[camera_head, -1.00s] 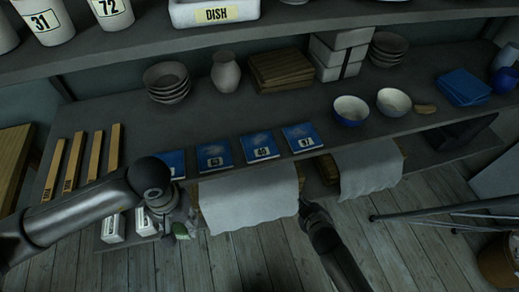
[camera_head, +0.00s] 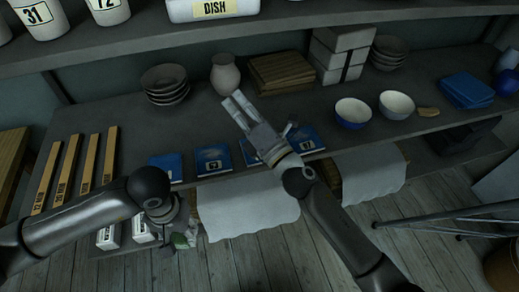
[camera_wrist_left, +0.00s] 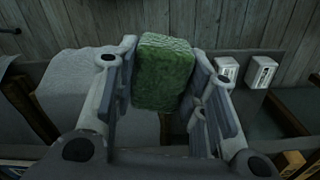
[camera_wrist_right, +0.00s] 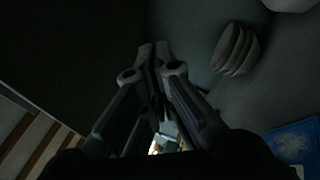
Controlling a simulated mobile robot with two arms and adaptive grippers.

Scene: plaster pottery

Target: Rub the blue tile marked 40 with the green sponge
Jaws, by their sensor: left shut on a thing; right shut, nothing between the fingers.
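The green sponge (camera_wrist_left: 163,72) is between the fingers of my left gripper (camera_wrist_left: 160,85). In the head view my left gripper (camera_head: 183,236) hangs in front of the shelf edge, below the tiles, the sponge barely showing. My right gripper (camera_head: 234,105) is shut and empty, reaching over the blue tile row toward the back of the shelf. The blue tile marked 40 (camera_head: 248,151) is third from the left in the row and mostly hidden behind my right gripper; its number does not show now.
Other blue tiles lie at the left (camera_head: 166,166), second (camera_head: 212,162) and right (camera_head: 306,141) of the row. Stacked bowls (camera_head: 165,84), a vase (camera_head: 225,74) and boards (camera_head: 283,74) stand behind. A pale cloth (camera_head: 248,207) hangs below the shelf edge.

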